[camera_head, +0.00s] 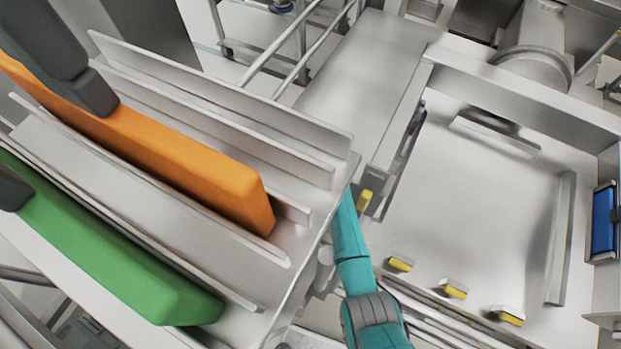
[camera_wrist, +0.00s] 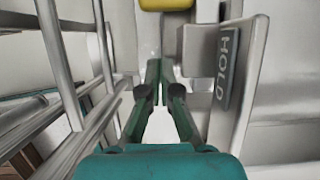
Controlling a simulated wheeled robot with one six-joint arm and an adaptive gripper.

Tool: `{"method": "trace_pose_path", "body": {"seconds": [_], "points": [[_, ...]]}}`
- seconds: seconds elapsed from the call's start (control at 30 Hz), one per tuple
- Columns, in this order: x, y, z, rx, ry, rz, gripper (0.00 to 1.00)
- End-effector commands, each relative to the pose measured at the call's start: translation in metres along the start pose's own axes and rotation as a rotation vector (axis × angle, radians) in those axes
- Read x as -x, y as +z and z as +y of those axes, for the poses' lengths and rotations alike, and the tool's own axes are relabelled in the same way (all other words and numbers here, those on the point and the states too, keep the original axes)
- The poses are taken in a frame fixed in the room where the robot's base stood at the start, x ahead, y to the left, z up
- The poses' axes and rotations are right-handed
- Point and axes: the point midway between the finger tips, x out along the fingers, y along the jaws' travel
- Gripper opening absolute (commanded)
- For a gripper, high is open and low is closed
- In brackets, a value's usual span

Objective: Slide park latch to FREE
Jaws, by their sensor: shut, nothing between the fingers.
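My gripper (camera_wrist: 160,75) is teal, and its two fingers are shut together with nothing between them. In the wrist view, a yellow part (camera_wrist: 167,4), perhaps the latch's knob, shows at the top edge, just beyond the fingertips and apart from them. A dark plate reading HOLD (camera_wrist: 228,62) is on a pale metal panel right of the fingers. No FREE label shows. In the head view, my gripper (camera_head: 346,215) reaches up beside the metal shelf edge, its tips partly hidden. A small yellow block (camera_head: 365,200) is just right of it.
A metal tray with several yellow-topped stops (camera_head: 452,290) and a blue panel (camera_head: 604,222) is at right. Metal rails (camera_wrist: 72,70) stand left of my gripper.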

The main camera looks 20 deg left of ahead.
Motion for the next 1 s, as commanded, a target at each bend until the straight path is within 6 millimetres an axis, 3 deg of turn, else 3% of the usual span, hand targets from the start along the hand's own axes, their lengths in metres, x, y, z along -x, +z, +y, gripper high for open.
{"method": "trace_pose_path", "body": {"seconds": [0.2,0.43,1.0], "points": [[0.037,0.0,-0.001,-0.001,-0.002,-0.002,0.0],[0.065,-0.001,0.0,-0.001,0.0,0.0,0.0],[0.072,-0.001,0.0,-0.001,0.001,0.001,0.0]]}}
